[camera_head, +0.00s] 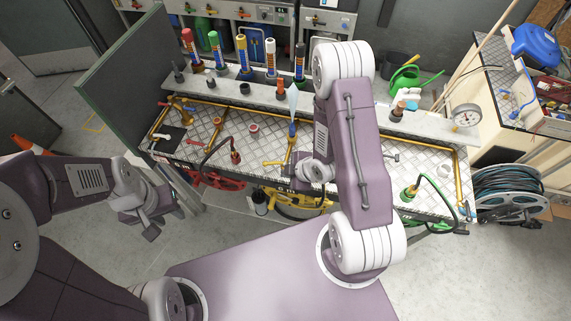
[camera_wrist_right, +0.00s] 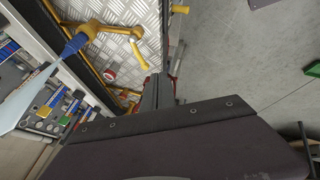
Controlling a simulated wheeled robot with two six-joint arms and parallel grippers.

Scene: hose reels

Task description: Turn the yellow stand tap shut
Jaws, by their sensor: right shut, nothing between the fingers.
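The yellow stand tap (camera_head: 291,154) rises from the tread-plate bench, with a blue collar and a pale flared nozzle on top. A short yellow lever (camera_head: 273,163) sticks out to its left. In the right wrist view the tap (camera_wrist_right: 92,28) is at the upper left, its yellow arm reaching right and bending down. My right gripper (camera_wrist_right: 158,88) is shut and empty, apart from the tap and to its lower right there. In the head view the right gripper (camera_head: 302,183) is low at the bench front, partly hidden by my arm. My left gripper (camera_head: 147,222) hangs empty over the floor.
A raised shelf (camera_head: 225,91) with coloured bottles runs along the bench back. A red tap fitting (camera_head: 235,156) and a green hose fitting (camera_head: 409,192) flank the tap. A yellow hose reel (camera_head: 295,207) sits below. A pressure gauge (camera_head: 466,115) stands at right.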

